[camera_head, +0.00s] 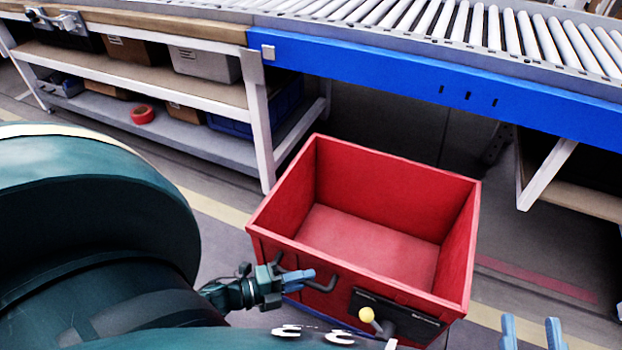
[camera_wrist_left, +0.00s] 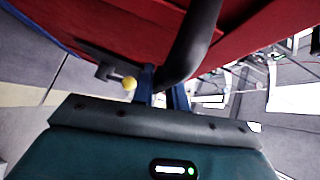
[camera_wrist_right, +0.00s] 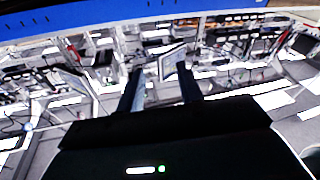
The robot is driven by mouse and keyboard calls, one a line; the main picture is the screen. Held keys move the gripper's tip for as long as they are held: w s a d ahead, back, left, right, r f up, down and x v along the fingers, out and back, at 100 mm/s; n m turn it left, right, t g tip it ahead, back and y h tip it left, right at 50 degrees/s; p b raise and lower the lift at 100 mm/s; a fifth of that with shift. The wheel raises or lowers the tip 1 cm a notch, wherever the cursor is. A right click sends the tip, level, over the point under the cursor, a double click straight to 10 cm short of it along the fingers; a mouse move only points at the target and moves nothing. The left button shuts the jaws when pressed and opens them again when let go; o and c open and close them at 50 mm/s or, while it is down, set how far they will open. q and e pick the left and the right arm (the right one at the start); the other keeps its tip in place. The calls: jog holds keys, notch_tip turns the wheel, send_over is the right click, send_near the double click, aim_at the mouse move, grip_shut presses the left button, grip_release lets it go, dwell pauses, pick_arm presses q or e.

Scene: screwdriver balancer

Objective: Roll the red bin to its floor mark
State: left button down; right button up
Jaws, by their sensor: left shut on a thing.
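The red bin (camera_head: 390,180) stands open and empty on the floor in the middle of the head view; its red wall also fills the top of the left wrist view (camera_wrist_left: 110,25). My left gripper (camera_head: 301,276) is shut on the bin's dark bar handle (camera_wrist_left: 192,45) at its near side. A yellow-knobbed lever (camera_head: 367,315) and a dark plate sit beside the handle. My right gripper (camera_head: 531,333) is open and empty, its two blue fingers apart at the bottom right. A faded red floor stripe (camera_head: 535,279) shows right of the bin; I cannot tell whether it is the mark.
A blue-sided roller conveyor (camera_head: 440,80) runs behind the bin. A shelved workbench (camera_head: 190,84) stands at the left, its white leg close to the bin's far left corner. A white slanted support (camera_head: 547,172) stands at the right. A yellow floor line (camera_head: 215,208) passes beside the bin.

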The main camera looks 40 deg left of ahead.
pick_arm(q)
jog(key=s, duration=0.4)
jog(key=shift+d+p, duration=0.4)
pick_arm(e)
jog(key=shift+s+f, duration=0.2)
jog(key=shift+f, duration=0.1)
jog(key=shift+d, duration=0.1)
pick_arm(q)
jog(key=c, duration=1.4)
grip_release()
pick_arm(e)
jog(key=shift+r, duration=0.3)
pick_arm(q)
jog(key=p+v, duration=0.2)
jog(key=v, duration=1.1)
pick_arm(e)
jog(key=shift+w+d+m+g+h, duration=0.2)
jog(key=shift+d+m+g+h, duration=0.15)
jog(key=shift+h, duration=0.35)
